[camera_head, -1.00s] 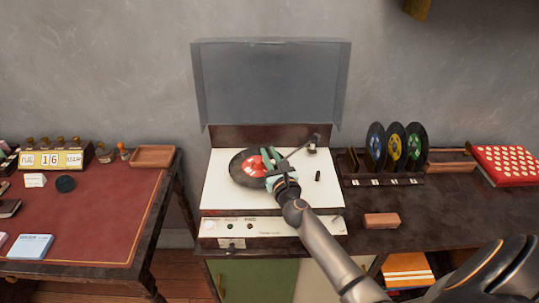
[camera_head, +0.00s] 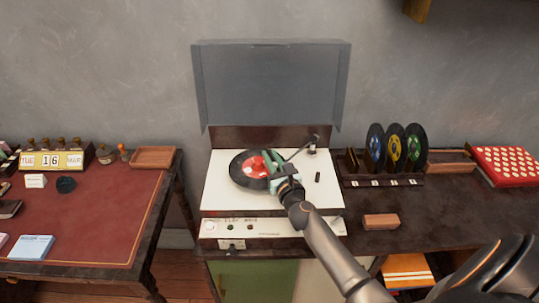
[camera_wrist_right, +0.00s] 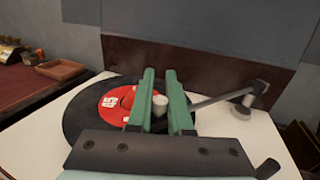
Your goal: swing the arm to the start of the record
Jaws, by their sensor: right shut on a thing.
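The black record (camera_head: 240,172) with a red label lies on the white record player (camera_head: 221,196). It also shows in the right wrist view (camera_wrist_right: 82,110). The tonearm (camera_head: 300,151) runs from its pivot at the back right toward the record; in the right wrist view its grey rod (camera_wrist_right: 215,99) reaches my fingers. My right gripper (camera_head: 272,165) is shut on the tonearm's front end, above the right part of the record. Its green fingers (camera_wrist_right: 162,85) hide part of the label, and a grey round piece shows between them. My left gripper is not in view.
The clear lid (camera_head: 270,85) stands open behind the player. A rack with upright records (camera_head: 396,148) and a small brown block (camera_head: 381,221) are to the right. A red-topped desk (camera_head: 110,220) is to the left.

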